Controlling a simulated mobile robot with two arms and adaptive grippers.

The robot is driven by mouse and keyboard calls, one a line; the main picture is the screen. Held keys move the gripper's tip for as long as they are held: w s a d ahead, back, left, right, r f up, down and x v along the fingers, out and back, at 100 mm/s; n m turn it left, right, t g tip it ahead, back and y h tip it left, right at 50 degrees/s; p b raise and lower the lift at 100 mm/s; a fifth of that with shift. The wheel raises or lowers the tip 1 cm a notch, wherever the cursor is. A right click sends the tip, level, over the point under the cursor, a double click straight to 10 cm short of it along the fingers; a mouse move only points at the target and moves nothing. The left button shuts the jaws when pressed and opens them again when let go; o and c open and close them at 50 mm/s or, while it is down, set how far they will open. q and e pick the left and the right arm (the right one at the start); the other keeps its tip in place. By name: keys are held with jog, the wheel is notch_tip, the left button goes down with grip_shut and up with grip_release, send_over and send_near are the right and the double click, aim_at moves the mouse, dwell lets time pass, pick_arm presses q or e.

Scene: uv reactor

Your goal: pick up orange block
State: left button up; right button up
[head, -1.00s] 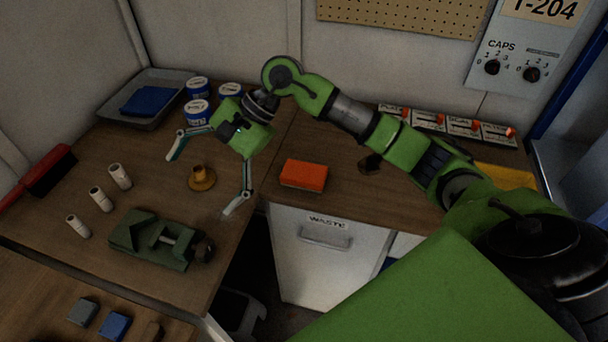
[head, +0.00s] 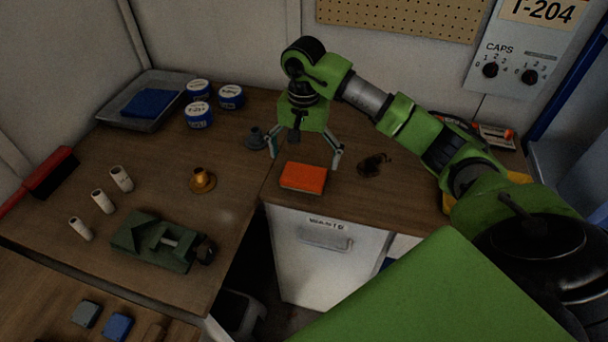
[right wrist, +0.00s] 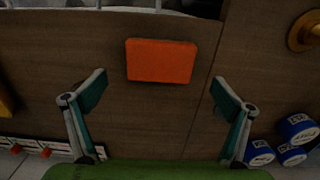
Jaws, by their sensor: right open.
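The orange block (head: 303,177) lies flat on the wooden worktop near its front edge, above the waste bin. My right gripper (head: 307,160) is open and empty, just behind and above the block in the head view. In the right wrist view the orange block (right wrist: 161,61) sits centred beyond the open fingertips of the right gripper (right wrist: 159,90), not between them. The fingers do not appear to touch it. My left gripper is not in view.
A brass fitting (head: 202,179) stands left of the block, and a grey part (head: 256,139) lies behind it. A dark part (head: 374,163) lies to its right. A green vise (head: 157,243) and blue-white tubs (head: 199,115) are further left. The waste bin (head: 328,254) is below.

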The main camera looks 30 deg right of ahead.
aim_at(304, 173)
jog(key=shift+f, duration=0.3)
jog(key=shift+a+f+p, duration=0.1)
jog(key=shift+f+p, duration=0.4)
jog(key=shift+f, duration=0.05)
notch_tip(304, 173, down, 3)
jog(key=shift+s+f+p, duration=0.1)
jog(key=shift+f+p, duration=0.1)
jog(key=shift+p, duration=0.6)
jog(key=shift+f, duration=0.4)
jog(key=c, duration=1.3)
jog(key=shift+r, duration=0.15)
jog(key=shift+c, duration=0.2)
